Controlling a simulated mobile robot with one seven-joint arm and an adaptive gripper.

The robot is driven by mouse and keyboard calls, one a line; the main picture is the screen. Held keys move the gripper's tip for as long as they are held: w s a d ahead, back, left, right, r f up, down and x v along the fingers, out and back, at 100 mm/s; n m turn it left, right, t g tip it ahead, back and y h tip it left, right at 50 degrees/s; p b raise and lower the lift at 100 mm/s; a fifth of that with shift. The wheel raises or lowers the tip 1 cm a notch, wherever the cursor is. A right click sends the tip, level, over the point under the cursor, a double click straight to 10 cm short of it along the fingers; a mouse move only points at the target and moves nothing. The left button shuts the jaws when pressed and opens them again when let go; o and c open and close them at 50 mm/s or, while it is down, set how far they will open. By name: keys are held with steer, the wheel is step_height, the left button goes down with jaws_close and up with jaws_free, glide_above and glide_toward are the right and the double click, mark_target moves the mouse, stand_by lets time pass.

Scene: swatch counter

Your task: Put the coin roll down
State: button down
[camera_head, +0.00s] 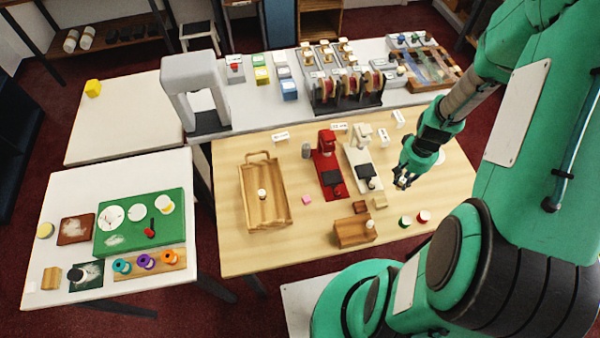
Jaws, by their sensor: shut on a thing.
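My gripper (402,181) is at the right part of the light wooden table, pointing down, just right of the white stand with a black pad. It is shut on the coin roll, which is small and mostly hidden by the fingers. From this view I cannot tell whether the coin roll touches the table top (290,240).
A wooden tray (245,200) holds a white-topped piece. A red device (327,165) and a white device (361,155) stand left of my gripper. A small wooden box (350,232), a green-lidded jar (405,221) and a red-lidded jar (423,216) are nearer. Free table lies front left.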

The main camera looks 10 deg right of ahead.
mark_target(402, 179)
steer(key=shift+r, duration=0.1)
step_height(402, 179, up, 11)
steer(key=w+a+n, duration=0.3)
steer(key=w+a, duration=0.3)
steer(key=a, duration=0.5)
steer(key=w+a+n, duration=0.3)
steer(key=w+a, duration=0.3)
steer(key=a, duration=0.5)
steer(key=a+n+b, duration=0.1)
steer(key=a+n, duration=0.4)
steer(key=a, duration=1.9)
steer(key=shift+s+d+f, duration=0.15)
steer(key=shift+d+f, duration=0.05)
steer(key=shift+f, duration=1.1)
steer(key=shift+s+d+f, duration=0.1)
steer(key=shift+d+f, duration=0.1)
steer(key=shift+f, duration=1.1)
steer(key=shift+f+b, duration=0.65)
steer(key=shift+f, duration=2.45)
